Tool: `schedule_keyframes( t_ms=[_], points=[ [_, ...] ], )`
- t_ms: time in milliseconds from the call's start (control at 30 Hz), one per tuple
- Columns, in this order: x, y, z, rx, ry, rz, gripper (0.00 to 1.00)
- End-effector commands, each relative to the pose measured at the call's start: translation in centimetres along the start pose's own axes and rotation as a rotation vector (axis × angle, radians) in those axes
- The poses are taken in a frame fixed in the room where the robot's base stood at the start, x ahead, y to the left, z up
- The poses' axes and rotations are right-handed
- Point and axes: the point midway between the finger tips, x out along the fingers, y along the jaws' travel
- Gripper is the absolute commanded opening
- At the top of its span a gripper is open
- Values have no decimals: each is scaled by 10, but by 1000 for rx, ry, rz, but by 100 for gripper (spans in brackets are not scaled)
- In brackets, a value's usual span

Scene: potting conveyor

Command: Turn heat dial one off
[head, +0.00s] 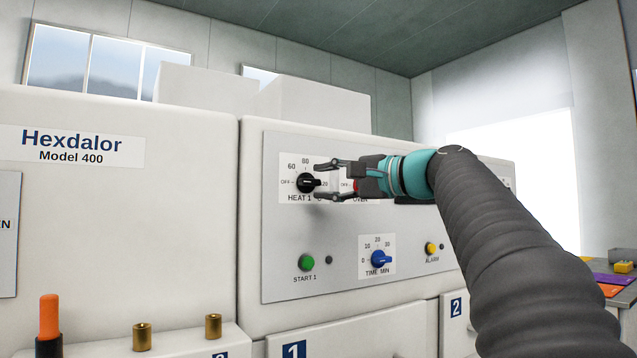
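The heat dial one (306,183) is a black knob on a white plate labelled HEAT 1, on the grey control panel.
A second dial plate (346,172) is mostly hidden behind my gripper. Below are a green START 1 button (306,262), a blue time dial (378,259) and a yellow alarm button (430,248). An orange-topped post (49,316) and brass cylinders (142,337) stand at lower left.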

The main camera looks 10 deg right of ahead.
Motion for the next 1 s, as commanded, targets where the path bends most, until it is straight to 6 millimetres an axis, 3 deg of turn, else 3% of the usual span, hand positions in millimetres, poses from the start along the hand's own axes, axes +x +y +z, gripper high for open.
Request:
schedule_keyframes(
  t_ms=[200, 500, 1000],
  points=[
    [-46, 0, -1, 0, 7, 0, 40],
    [-86, 0, 0, 0, 3, 0, 40],
    [-95, 0, 0, 0, 0, 0, 40]
  ],
)
